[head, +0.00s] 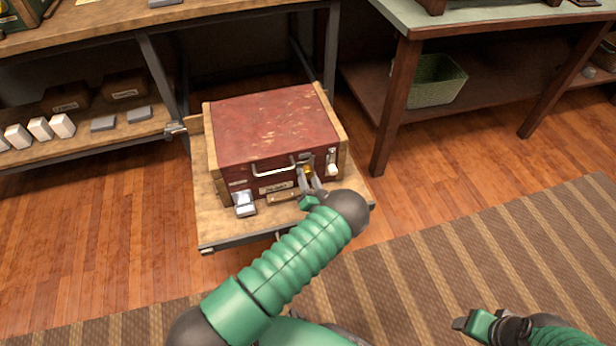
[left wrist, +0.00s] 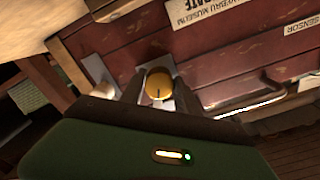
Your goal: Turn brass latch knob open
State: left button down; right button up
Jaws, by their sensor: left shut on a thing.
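A red wooden box (head: 270,125) with tan corner strips sits on a low wooden stand. Its brass latch knob (left wrist: 159,86) is round and lies between the two fingers of my left gripper (left wrist: 159,92) in the left wrist view. My left gripper is shut on the knob. In the head view the left gripper (head: 309,182) is at the front right of the box and mostly covers the knob. My right gripper (head: 468,323) is at the bottom right, away from the box; its fingers are too unclear to tell open from shut.
A metal handle (head: 273,169) and a label plate (head: 277,187) are on the box front. A white-handled lever (head: 332,164) is just right of the knob. The stand (head: 222,233) has a bare front edge. A green bin (head: 437,82) sits under the right table.

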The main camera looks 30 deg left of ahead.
pick_arm(q)
jog(key=m, duration=0.6)
jog(key=shift+d, duration=0.15)
jog(key=m, duration=0.6)
jog(key=shift+m+b, duration=0.3)
jog(key=shift+b, duration=0.1)
jog(key=shift+w+d, duration=0.1)
jog(key=c, duration=0.9)
grip_release()
jog(key=shift+r, duration=0.1)
